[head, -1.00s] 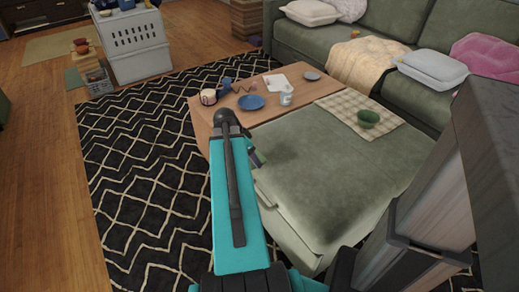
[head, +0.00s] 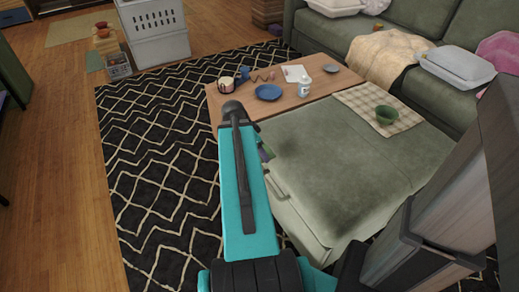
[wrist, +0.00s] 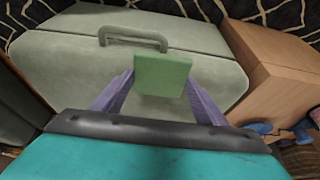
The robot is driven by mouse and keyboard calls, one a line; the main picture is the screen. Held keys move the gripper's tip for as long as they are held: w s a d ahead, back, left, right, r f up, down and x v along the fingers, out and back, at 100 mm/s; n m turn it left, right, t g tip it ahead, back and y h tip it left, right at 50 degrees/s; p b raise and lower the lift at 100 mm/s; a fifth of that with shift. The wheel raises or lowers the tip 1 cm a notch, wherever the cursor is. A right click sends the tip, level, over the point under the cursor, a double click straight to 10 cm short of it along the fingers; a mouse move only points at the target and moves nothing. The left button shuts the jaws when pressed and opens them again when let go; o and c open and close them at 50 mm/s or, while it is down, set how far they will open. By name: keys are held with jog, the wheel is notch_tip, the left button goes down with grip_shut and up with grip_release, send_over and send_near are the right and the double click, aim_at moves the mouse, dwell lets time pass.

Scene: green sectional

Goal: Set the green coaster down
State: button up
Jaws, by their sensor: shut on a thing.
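The green coaster (wrist: 162,75) is a flat square held between the two purple fingers of my gripper (wrist: 160,85) in the wrist view. My gripper is shut on it, above the green ottoman (wrist: 60,60) with its grey handle. In the head view my arm hides most of the gripper, and only a bit of it (head: 266,152) shows beside the arm, by the left edge of the ottoman (head: 340,160). The coaster cannot be made out clearly there.
A wooden table (head: 225,100) behind the ottoman holds a blue plate (head: 268,92), a mug (head: 226,85), a white cup (head: 304,89) and smaller things. A green bowl (head: 387,115) stands on a checked cloth (head: 360,98). The ottoman's near top is bare.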

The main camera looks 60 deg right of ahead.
jog(key=w+a+r+n+t, duration=0.1)
jog(key=w+a+r+n, duration=0.4)
jog(key=w, duration=0.4)
jog(key=w+a+r+n+t, duration=0.2)
jog(key=w+a+r+n, duration=0.15)
jog(key=w+a, duration=0.45)
jog(key=w+a+r+n+t, duration=0.1)
jog(key=w+a+r+n, duration=0.3)
jog(key=w, duration=0.5)
jog(key=w+a+r+n+t+y, duration=0.1)
jog(key=w+a+r+n, duration=0.2)
jog(key=a, duration=0.8)
jog(key=w+a+r+n+t+y, duration=0.1)
jog(key=w+a+r+n, duration=0.3)
jog(key=a+r, duration=0.4)
jog(key=w+a+r+n+y, duration=0.2)
jog(key=a+r+n, duration=0.3)
jog(key=a, duration=0.9)
jog(key=shift+w+a+r+t, duration=0.4)
jog(key=shift+w, duration=0.3)
